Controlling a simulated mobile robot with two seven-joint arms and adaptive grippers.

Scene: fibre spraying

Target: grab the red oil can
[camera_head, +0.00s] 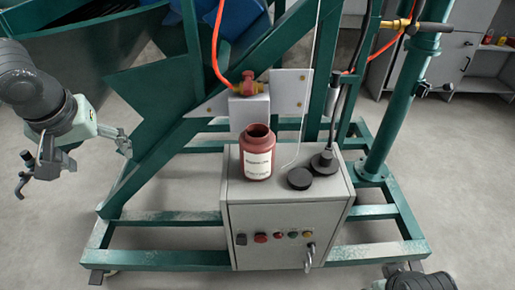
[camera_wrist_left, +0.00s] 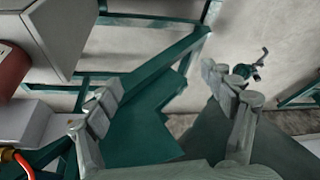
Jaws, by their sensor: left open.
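The red oil can (camera_head: 257,154) is a dark red, open-necked bottle with a white label. It stands upright on top of the grey control box (camera_head: 278,222) in the head view. Part of the can also shows at the left edge of the left wrist view (camera_wrist_left: 11,70). My left gripper (camera_head: 88,155) is open and empty, well to the left of the can beside the green frame. Its two spread fingers show in the left wrist view (camera_wrist_left: 162,98), with nothing between them. My right gripper is not in view; only a dark arm part shows at bottom right.
A black round cap (camera_head: 299,178) and a black cable fitting (camera_head: 323,163) sit right of the can. A red valve (camera_head: 249,84) with an orange hose is behind it. Green frame beams (camera_head: 160,258) surround the box. A grey cabinet (camera_head: 455,60) stands at back right.

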